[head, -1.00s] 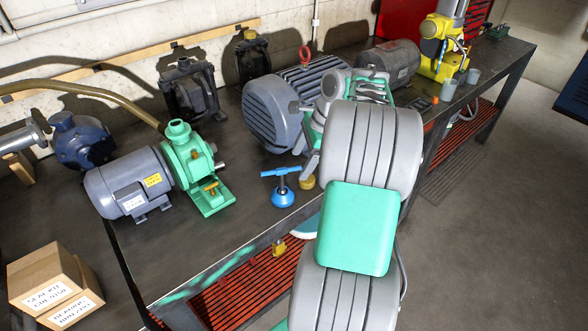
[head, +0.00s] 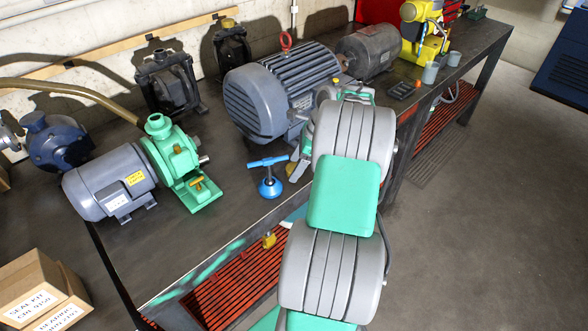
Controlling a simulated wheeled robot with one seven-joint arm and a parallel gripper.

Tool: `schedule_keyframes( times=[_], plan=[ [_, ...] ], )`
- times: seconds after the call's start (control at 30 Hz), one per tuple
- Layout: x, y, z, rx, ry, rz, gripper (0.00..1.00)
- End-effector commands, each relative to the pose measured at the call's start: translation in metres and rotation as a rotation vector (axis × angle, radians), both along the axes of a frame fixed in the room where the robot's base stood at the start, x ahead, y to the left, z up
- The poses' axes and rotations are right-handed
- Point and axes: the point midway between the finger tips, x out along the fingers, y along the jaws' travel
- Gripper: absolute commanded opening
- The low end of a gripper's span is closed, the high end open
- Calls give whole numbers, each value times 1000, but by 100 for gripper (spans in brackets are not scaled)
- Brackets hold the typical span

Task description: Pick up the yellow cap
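The yellow cap (head: 291,168) shows in part on the bench, right of a blue valve handle with a round blue base (head: 270,187). My gripper (head: 300,168) is at the cap, pointing down, and a grey finger covers part of it. My own arm hides most of the gripper. I cannot tell whether the fingers touch the cap or how far apart they are.
A large grey motor (head: 258,100) stands just behind my gripper. A green pump (head: 172,158) with a blue-grey motor (head: 108,185) is at left. A yellow padlock (head: 269,240) hangs below the bench edge. Grey cups (head: 430,72) and an orange item (head: 418,84) lie farther right.

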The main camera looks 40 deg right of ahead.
Motion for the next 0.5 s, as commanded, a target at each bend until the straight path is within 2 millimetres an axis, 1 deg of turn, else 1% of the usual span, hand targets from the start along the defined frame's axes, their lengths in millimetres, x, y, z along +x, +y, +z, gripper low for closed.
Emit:
schedule_keyframes(
  times=[0.03,0.07,0.5],
  plan=[
    [0,0,0,0,0,0,63],
    [0,0,0,0,0,0,61],
    [0,0,0,1,1,0,25]
  ],
)
